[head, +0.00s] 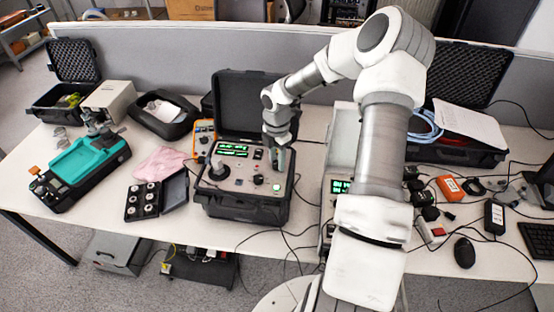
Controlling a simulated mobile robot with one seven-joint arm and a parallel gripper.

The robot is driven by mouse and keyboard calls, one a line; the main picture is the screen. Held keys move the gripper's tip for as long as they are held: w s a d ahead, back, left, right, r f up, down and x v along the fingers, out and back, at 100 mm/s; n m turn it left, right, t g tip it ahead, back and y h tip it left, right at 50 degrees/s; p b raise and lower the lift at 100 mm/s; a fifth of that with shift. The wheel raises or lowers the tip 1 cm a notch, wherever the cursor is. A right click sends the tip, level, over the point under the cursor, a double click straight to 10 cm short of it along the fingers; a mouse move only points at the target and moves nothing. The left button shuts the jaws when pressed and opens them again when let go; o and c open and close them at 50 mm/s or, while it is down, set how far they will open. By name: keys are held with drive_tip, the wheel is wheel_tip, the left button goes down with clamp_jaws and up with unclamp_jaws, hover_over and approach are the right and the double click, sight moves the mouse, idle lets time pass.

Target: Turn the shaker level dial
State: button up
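The shaker calibrator (240,205) is a black case with its lid up, near the middle of the table. Its grey panel (238,184) carries green displays (233,150), a dark round shaker mount (218,170) at the left and small controls at the right. A small dark knob (258,180), perhaps the level dial, sits on the right part of the panel. My gripper (279,168) points down over the panel's right side, close to its surface. It is too small to see whether the fingers touch a control or are open. My arm and gripper hide part of the panel and lid.
Left of the case are a black box with round metal pieces (142,200), a pink cloth (162,162), an orange meter (204,138) and a teal device (82,160). Another instrument stands right, partly behind my arm. A mouse (464,252) and cables lie farther right.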

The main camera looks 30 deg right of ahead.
clamp_jaws()
drive_tip(key=m+b, duration=0.1)
drive_tip(key=m, duration=0.4)
drive_tip(key=shift+m, duration=0.3)
drive_tip(key=m+b, duration=0.1)
drive_tip(key=m, duration=0.2)
drive_tip(key=shift+m, duration=0.3)
drive_tip(key=m+b, duration=0.1)
drive_tip(key=m, duration=0.3)
drive_tip(key=shift+m, duration=0.3)
drive_tip(key=m+b, duration=0.2)
drive_tip(key=m, duration=0.4)
drive_tip(key=m+b, duration=0.1)
drive_tip(key=m, duration=0.5)
drive_tip(key=shift+m, duration=0.4)
